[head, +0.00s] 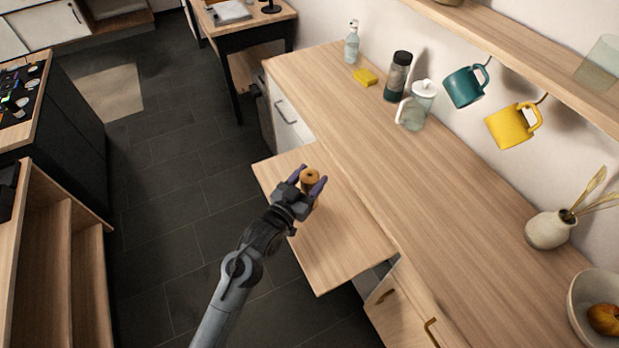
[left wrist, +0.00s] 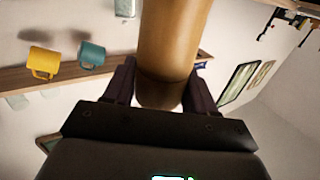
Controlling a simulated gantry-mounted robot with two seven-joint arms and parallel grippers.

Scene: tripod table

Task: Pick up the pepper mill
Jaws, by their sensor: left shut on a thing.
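The pepper mill (head: 311,176) is a brown wooden piece with a rounded top, above the lower pull-out wooden board (head: 335,238) in the head view. My left gripper (head: 308,184) has its two dark purple fingers on either side of it and is shut on it. In the left wrist view the mill (left wrist: 172,45) stands large between the fingers (left wrist: 160,90). Its lower part is mostly hidden by the gripper in the head view, so I cannot tell whether it touches the board. My right gripper is not in view.
The long wooden counter (head: 400,205) runs beside the board. At its back stand a soap bottle (head: 352,45), yellow sponge (head: 365,76), dark tumbler (head: 398,76) and glass pitcher (head: 411,112). Teal (head: 464,88) and yellow (head: 512,126) mugs hang below the shelf. The board's front part is clear.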

